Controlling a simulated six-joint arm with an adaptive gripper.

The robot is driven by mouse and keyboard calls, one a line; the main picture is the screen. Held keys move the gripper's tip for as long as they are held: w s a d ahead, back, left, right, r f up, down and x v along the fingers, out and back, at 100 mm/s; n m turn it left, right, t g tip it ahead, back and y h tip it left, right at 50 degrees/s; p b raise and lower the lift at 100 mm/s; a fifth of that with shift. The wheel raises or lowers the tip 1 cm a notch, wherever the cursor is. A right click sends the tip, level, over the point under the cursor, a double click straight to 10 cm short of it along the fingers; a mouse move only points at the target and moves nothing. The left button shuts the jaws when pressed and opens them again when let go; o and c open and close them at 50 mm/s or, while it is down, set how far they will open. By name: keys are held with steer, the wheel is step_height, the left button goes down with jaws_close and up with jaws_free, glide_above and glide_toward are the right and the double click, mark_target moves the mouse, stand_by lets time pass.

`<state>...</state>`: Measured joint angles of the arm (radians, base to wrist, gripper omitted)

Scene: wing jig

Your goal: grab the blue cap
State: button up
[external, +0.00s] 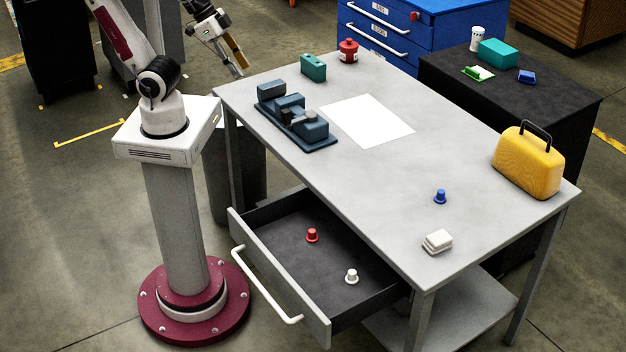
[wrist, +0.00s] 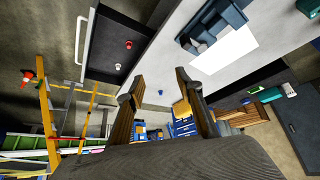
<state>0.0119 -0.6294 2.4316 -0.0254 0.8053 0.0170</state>
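The blue cap (external: 440,196) stands upright on the grey table (external: 385,215), towards its front right in the external view. It shows small in the wrist view (wrist: 160,92), between my fingers but far beyond them. My gripper (external: 240,68) is raised off the table's far left corner, well away from the cap. In the wrist view my gripper (wrist: 160,76) has its two fingers wide apart with nothing between them.
An open drawer (external: 280,285) holds a red cap (external: 312,235) and a white cap (external: 352,276). A white block stack (external: 437,241) and yellow case (external: 527,162) flank the blue cap. A dark vise-like fixture (external: 297,120) and white sheet (external: 367,121) lie farther back.

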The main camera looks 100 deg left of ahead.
steer(key=w+d+f+t+h, duration=0.1)
steer(key=w+d+t, duration=0.15)
steer(key=w, duration=1.45)
steer(key=w+d+f+t, duration=0.1)
steer(key=w+d+f, duration=0.15)
steer(key=w, duration=1.35)
steer(key=w+d+f+t, duration=0.1)
steer(key=w+d+f, duration=0.2)
steer(key=w+f, duration=0.7)
steer(key=t+y, duration=0.1)
glide_toward(441, 196)
steer(key=shift+s+a+r, duration=0.1)
steer(key=shift+a+r, duration=0.35)
steer(key=shift+r, duration=0.35)
steer(key=shift+w+f+t, duration=0.25)
steer(key=shift+w+f, duration=0.05)
steer(key=shift+f, duration=0.35)
steer(key=shift+x, duration=1.35)
steer(key=shift+w+f, duration=0.1)
